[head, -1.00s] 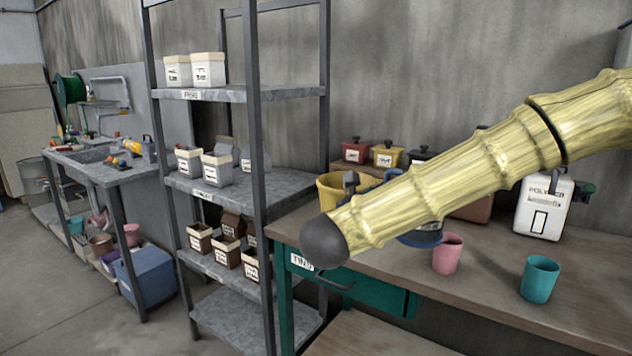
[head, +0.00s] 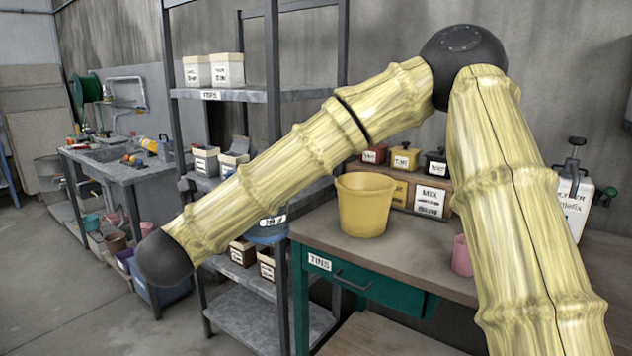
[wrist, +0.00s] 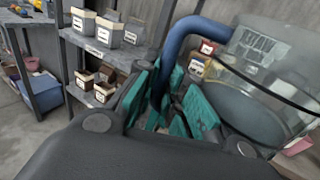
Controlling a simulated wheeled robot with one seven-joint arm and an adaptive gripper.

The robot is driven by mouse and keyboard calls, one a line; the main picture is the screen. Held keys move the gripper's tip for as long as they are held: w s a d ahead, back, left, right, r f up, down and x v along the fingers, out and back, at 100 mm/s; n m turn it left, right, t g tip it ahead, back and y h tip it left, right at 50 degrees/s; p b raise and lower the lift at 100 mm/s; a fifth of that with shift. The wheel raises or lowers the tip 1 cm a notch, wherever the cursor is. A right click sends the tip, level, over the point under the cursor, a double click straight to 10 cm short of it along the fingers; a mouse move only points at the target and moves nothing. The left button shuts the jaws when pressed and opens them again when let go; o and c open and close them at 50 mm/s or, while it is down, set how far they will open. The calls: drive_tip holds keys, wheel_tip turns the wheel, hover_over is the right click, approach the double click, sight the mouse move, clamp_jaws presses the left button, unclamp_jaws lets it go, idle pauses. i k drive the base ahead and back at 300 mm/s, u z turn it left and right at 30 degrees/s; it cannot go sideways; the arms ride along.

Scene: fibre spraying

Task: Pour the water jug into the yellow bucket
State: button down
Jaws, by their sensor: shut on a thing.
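The yellow bucket (head: 364,207) stands upright and open on the bench in the head view. The water jug (wrist: 262,90) is clear with a blue handle and a label, and looks partly filled in the wrist view. My gripper (wrist: 168,104) has teal fingers and is shut on the blue handle. My arm hides the rest of the jug and my gripper there.
The bench (head: 405,258) has a teal drawer. A pink cup (head: 462,256) and a white polymer container (head: 568,200) stand on it. Small lidded tins and a mix box (head: 430,198) are behind the bucket. A metal shelf rack (head: 275,100) stands left of the bench.

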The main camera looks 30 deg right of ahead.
sight(365, 199)
drive_tip(key=u, duration=2.2)
drive_tip(key=k, duration=1.55)
drive_tip(key=z, duration=2.15)
drive_tip(key=i, duration=0.5)
